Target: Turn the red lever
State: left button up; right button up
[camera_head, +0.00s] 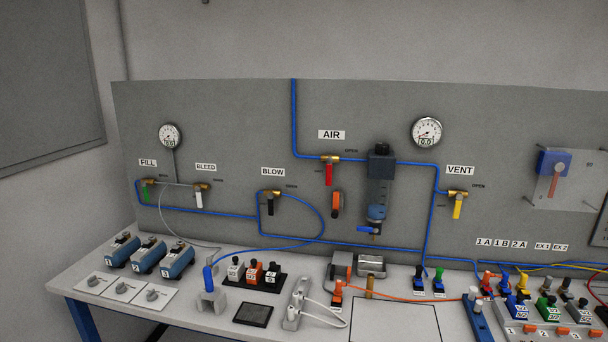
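The red lever (328,174) hangs straight down from a brass valve (330,159) below the AIR label (331,134) on the grey panel (230,125). The valve sits on a blue pipe (295,120) that comes down from the top and runs right. A small "OPEN" marking is printed to the right of the valve. Neither of my grippers is in view.
An orange handle (337,204) and a dark filter unit (380,185) are close to the red lever. Green, white, black and yellow levers (458,207) hang on other valves. Cylinders (178,261), switches and connectors crowd the bench (220,325) below.

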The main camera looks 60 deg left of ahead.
aim_at(329, 161)
jog(key=u, duration=1.6)
